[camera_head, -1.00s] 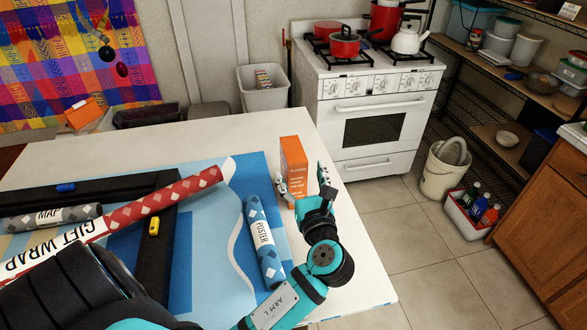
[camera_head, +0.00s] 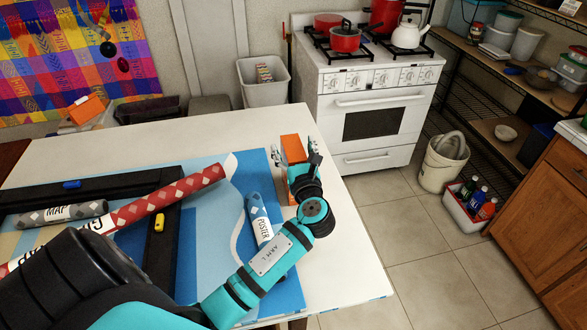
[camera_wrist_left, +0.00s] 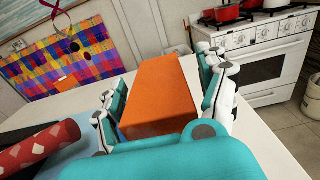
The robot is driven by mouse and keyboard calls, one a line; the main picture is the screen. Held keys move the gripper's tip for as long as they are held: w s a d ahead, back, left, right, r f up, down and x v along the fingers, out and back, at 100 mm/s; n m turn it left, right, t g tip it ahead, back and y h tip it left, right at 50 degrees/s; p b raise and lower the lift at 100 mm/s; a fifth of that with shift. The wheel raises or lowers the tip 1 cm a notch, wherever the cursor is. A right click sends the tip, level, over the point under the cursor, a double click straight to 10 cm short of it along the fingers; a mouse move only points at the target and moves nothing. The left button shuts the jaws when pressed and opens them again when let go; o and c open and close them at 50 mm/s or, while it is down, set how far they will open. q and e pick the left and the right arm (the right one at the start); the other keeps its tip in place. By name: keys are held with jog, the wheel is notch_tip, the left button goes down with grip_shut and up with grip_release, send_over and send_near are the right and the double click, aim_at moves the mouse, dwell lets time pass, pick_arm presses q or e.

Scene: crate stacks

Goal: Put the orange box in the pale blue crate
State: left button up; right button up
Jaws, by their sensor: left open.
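The orange box (camera_head: 292,150) stands upright near the right edge of the white table. My left gripper (camera_head: 294,157) is open, with its fingers on either side of the box. In the left wrist view, the orange box (camera_wrist_left: 160,90) fills the space between the spread fingers of my left gripper (camera_wrist_left: 160,86); I cannot tell whether they touch it. The hand hides the box's lower part in the head view. My right gripper is not in view.
A poster roll (camera_head: 262,222), a red gift-wrap roll (camera_head: 170,196) and a map roll (camera_head: 62,214) lie on the table (camera_head: 130,143). A stove (camera_head: 368,110) and a grey bin (camera_head: 263,88) stand beyond it.

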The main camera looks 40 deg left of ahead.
pick_arm(q)
grip_shut()
dwell(0.3)
jog(key=shift+r, duration=0.1)
